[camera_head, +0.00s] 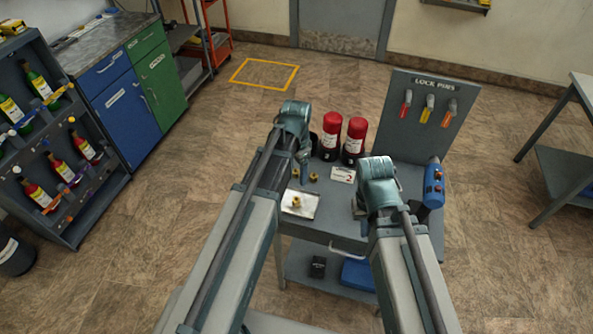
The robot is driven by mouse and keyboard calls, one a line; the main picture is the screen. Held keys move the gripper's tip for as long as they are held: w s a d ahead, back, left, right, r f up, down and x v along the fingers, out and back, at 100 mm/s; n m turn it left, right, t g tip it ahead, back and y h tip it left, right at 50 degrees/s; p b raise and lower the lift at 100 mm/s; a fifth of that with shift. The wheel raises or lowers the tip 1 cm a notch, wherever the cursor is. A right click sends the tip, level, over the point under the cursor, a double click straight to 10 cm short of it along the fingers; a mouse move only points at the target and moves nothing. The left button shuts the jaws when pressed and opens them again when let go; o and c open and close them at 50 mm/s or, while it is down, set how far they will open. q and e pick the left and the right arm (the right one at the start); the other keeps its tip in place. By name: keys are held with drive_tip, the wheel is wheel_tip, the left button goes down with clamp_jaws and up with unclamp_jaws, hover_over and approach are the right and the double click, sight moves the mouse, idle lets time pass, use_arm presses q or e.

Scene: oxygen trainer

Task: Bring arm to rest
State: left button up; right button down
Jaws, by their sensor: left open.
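My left arm (250,210) reaches forward over the grey trolley table, bent down at its wrist. My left gripper (303,177) points down above the table top near small brass fittings (314,177); it is small in view and holds nothing that I can see. My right arm (405,265) also reaches over the table, with its wrist near the table's right part. My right gripper (358,209) is mostly hidden behind its own wrist, so its jaws cannot be made out.
Two red-topped cylinders (331,130) stand behind the grippers. A brass fitting lies on a white sheet (301,208). A lock pins board (398,100) rises at the back right, and a blue tool (433,187) is right of my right wrist.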

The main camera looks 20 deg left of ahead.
use_arm(q)
drive_tip(key=s+d+n+y, duration=0.1)
drive_tip(key=s+d+n, duration=0.3)
drive_tip(key=s+d, duration=0.6)
drive_tip(key=s, duration=0.4)
drive_tip(key=shift+s+d, duration=0.15)
drive_tip(key=shift+d, duration=0.1)
idle(0.7)
